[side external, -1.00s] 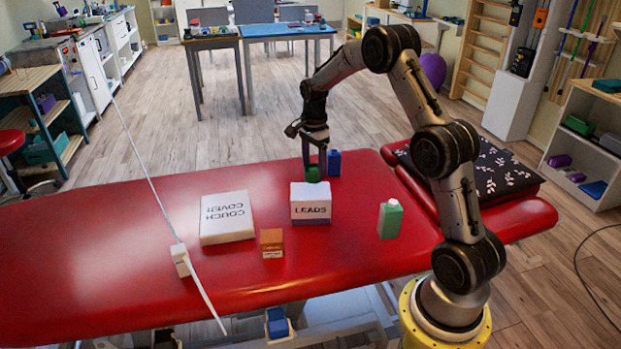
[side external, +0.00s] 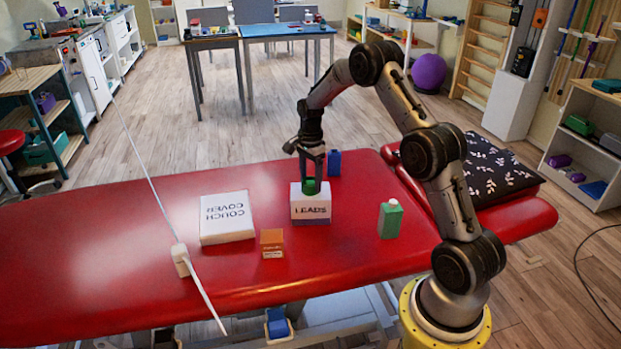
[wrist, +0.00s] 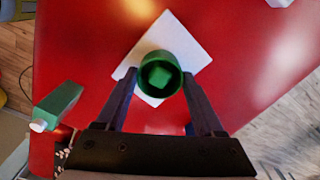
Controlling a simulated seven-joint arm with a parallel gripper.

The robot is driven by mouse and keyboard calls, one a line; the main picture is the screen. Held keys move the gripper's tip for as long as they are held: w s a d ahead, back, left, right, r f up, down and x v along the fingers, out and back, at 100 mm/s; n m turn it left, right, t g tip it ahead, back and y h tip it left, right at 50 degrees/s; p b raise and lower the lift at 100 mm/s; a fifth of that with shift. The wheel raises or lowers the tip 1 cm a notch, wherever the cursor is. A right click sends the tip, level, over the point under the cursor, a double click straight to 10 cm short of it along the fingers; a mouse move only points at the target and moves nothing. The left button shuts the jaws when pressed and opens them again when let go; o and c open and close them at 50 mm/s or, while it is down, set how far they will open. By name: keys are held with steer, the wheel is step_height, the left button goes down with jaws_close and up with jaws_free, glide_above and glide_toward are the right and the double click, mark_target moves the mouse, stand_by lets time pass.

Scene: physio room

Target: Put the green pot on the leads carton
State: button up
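The green pot (side external: 310,187) is between my gripper's fingers, over the top of the leads carton (side external: 310,208), a white box with a purple lower part on the red couch. I cannot tell whether the pot touches the carton's top. My gripper (side external: 311,178) points down, its fingertips against the pot's sides. In the wrist view the round pot (wrist: 160,86) sits between the fingertips (wrist: 158,78), with the pale carton top (wrist: 192,48) beneath it and partly hidden by it.
On the couch (side external: 130,225), a blue item (side external: 334,163) stands behind the carton, a green bottle-like carton (side external: 390,219) to its right, an orange box (side external: 272,243) in front left, and the couch cover pack (side external: 227,217) to its left. A patterned pillow (side external: 480,170) lies at right.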

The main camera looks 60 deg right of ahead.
steer(key=o, duration=0.4)
steer(key=shift+c, duration=0.2)
step_height(320, 180, up, 12)
steer(key=s+a+r+n+t, duration=0.1)
steer(key=s+a+r+n, duration=0.25)
steer(key=a+r, duration=0.45)
steer(key=s+a+r+n+t, duration=0.2)
steer(key=s+a+r+n, duration=0.3)
steer(key=s+a+n, duration=0.25)
steer(key=s+a+f+n+t, duration=0.1)
steer(key=s+a+n, duration=0.4)
steer(key=s, duration=0.3)
steer(key=s+a+f+n+t, duration=0.1)
steer(key=s+a+n, duration=0.4)
steer(key=s, duration=0.4)
steer(key=shift+f+n+t, duration=0.2)
steer(key=shift+n+t, duration=0.1)
steer(key=shift+n, duration=0.1)
